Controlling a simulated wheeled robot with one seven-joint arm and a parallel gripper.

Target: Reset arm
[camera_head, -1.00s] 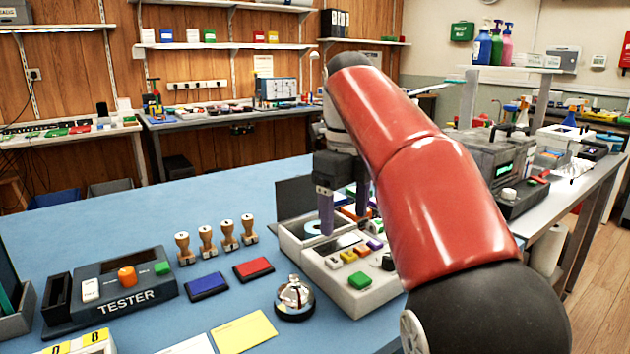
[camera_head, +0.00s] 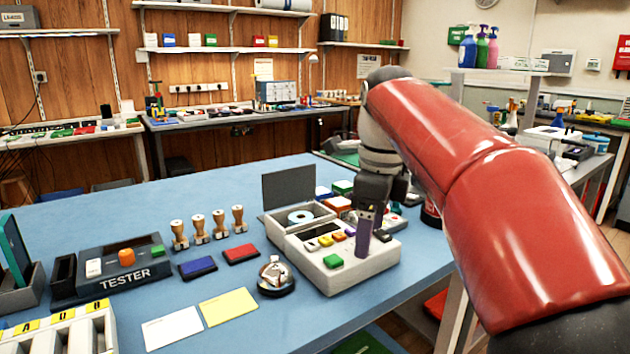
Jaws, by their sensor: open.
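My gripper (camera_head: 372,236) hangs fingers down at the end of my red arm, over the right part of a white device (camera_head: 350,262) with coloured buttons and a raised grey lid. Its purple-grey fingers hold nothing that I can see. One finger hides part of the other, and they cover some of the device's buttons. I cannot tell whether the fingertips touch the device.
A tester box (camera_head: 125,268), several wooden stamps (camera_head: 219,225), a blue pad (camera_head: 198,267), a red pad (camera_head: 241,253), a bell (camera_head: 275,278) and a yellow card (camera_head: 228,306) lie left of the device. Blue tabletop (camera_head: 110,208) is clear behind them.

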